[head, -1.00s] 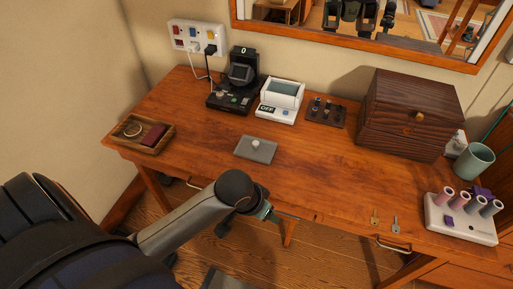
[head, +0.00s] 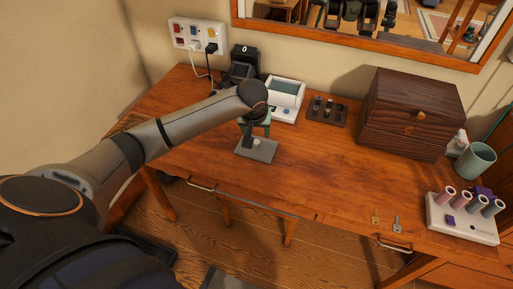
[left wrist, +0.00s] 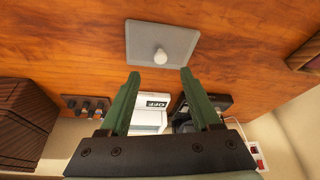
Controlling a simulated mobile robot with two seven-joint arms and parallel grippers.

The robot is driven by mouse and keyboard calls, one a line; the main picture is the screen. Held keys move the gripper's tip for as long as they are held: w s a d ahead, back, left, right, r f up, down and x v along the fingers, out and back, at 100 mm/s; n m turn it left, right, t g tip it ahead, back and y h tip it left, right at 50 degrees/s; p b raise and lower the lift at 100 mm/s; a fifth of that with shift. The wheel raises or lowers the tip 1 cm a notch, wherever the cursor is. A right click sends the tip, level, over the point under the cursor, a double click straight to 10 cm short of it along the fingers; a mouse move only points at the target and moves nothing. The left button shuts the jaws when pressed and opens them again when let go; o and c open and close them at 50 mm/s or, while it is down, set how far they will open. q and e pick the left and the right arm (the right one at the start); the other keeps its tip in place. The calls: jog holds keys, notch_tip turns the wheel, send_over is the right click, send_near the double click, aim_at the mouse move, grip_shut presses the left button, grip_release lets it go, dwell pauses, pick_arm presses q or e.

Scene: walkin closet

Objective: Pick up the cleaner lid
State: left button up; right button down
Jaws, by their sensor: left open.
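A flat grey lid (head: 255,154) with a small pale knob lies on the wooden desk, near its front edge; I take it to be the cleaner lid. It also shows in the left wrist view (left wrist: 175,42), with the knob near its middle. My left gripper (head: 255,131) is over the lid's far side, pointing down. In the left wrist view its green fingers (left wrist: 159,74) are spread, with nothing between them, and the knob appears just beyond their tips. My right gripper is not in view.
A white device (head: 284,98) marked OFF and a black device (head: 242,66) stand behind the lid. A dark rack (head: 325,110) and a wooden box (head: 405,145) are to the right. Farther right are a mug (head: 474,161) and a white roller stand (head: 461,224).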

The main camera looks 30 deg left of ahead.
aim_at(256, 142)
pick_arm(q)
jog(key=shift+b+x, duration=0.35)
jog(key=shift+x, duration=3.65)
jog(key=shift+c, duration=0.2)
grip_shut()
